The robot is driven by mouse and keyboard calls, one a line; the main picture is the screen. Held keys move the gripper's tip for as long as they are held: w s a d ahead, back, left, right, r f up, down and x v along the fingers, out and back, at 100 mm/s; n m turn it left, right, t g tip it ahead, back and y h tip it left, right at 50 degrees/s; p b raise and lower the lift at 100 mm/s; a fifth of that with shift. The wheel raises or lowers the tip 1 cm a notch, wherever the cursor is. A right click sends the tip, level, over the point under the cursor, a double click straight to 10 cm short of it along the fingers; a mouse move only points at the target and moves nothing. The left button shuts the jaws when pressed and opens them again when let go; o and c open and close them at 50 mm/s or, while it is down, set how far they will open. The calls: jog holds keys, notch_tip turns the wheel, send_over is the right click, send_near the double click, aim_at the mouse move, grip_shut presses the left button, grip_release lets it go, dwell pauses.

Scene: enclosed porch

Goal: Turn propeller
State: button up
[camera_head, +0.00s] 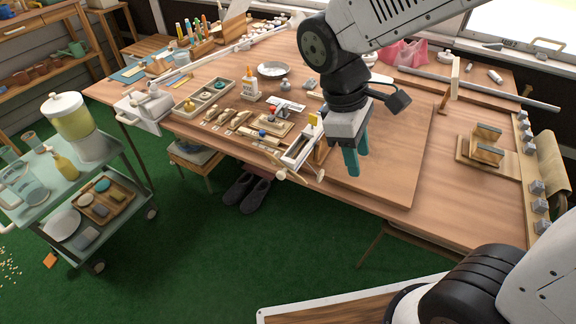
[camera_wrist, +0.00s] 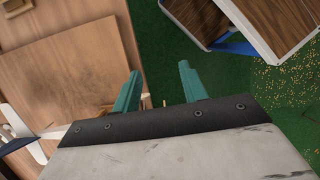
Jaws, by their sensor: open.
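My gripper (camera_head: 357,164) points down with two teal fingers, open and apart with nothing seen between them. It is above the front edge of the workbench, to the right of what looks like a pale wooden propeller (camera_head: 283,174). The propeller sits at the near end of a white, narrow model body (camera_head: 298,150) at the bench's front edge. In the wrist view the open fingers (camera_wrist: 160,74) have the bench to their left and green floor beyond. A small yellowish piece shows beside the left finger there; I cannot tell what it is.
The workbench (camera_head: 390,165) has a clear board area right of my gripper. Small trays (camera_head: 208,95), a glue bottle (camera_head: 249,84) and parts crowd its left half. A wooden block stand (camera_head: 487,150) is at right. A cart (camera_head: 75,190) stands left on green floor.

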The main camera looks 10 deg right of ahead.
aim_at(279, 177)
jog(key=w+a+f+n+h, duration=0.1)
jog(key=a+f+n+h, duration=0.2)
jog(key=a+f+n, duration=0.5)
jog(key=w+a+f+n+h, duration=0.1)
jog(key=a+f+n+h, duration=0.3)
jog(key=f, duration=0.7)
jog(key=w+n+t+h, duration=0.1)
jog(key=n+t, duration=0.3)
jog(key=w+d+n+t+h, duration=0.1)
jog(key=w+n+t+h, duration=0.1)
jog(key=n, duration=0.3)
jog(key=w+d+r+n+t+h, duration=0.1)
jog(key=n+t, duration=0.4)
jog(key=shift+w+t+h, duration=0.25)
jog(key=shift+t+h, duration=0.05)
jog(key=shift+h, duration=0.1)
jog(key=a+n+t, duration=0.1)
jog(key=w+a+r+n+t+y, duration=0.1)
jog(key=t, duration=0.1)
jog(key=w+a+r+n+t, duration=0.1)
jog(key=a+n+t, duration=0.1)
jog(key=shift+w+r+y, duration=0.1)
jog(key=shift+w+y, duration=0.15)
jog(key=shift+y, duration=0.15)
jog(key=c, duration=0.8)
jog(key=shift+o, duration=0.2)
